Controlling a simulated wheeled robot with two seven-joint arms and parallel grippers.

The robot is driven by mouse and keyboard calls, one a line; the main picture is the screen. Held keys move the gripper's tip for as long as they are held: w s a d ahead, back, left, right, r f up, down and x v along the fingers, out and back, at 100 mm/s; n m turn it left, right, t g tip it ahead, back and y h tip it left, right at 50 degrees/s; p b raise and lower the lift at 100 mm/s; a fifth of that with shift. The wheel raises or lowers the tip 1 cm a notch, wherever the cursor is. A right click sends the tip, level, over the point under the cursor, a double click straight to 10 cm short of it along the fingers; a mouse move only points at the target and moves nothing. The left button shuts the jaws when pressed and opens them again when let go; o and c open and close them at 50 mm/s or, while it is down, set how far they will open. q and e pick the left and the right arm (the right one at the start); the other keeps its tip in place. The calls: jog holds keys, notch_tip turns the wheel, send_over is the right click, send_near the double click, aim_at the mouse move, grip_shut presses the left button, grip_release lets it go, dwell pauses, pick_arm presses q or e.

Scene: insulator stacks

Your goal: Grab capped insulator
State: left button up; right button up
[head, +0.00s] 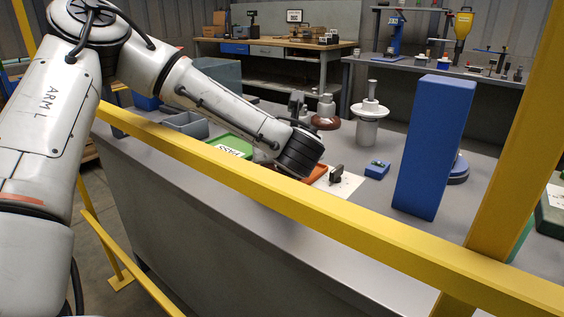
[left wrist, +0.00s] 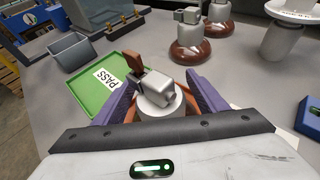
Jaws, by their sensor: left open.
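My left gripper (left wrist: 158,98) is open in the left wrist view, with one purple finger on each side of a grey metal-capped piece (left wrist: 154,88) on a pale round body. I cannot tell whether the fingers touch it. A small brown upright part shows just behind its cap. Two brown insulators with metal caps stand beyond, one nearer (left wrist: 190,45) and one farther (left wrist: 220,17). A white insulator (left wrist: 284,32) stands to their right and also shows in the head view (head: 370,122). In the head view my left forearm reaches over the rail and hides the captured area. My right gripper is not in view.
A yellow rail (head: 200,152) crosses in front of the grey table. A green PASS tray (left wrist: 108,85) lies left of the gripper, beside a grey bin (left wrist: 70,52). A tall blue block (head: 435,145) and a small blue box (head: 377,170) stand to the right.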

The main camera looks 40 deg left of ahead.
pick_arm(q)
grip_shut()
jog(key=shift+r, duration=0.2)
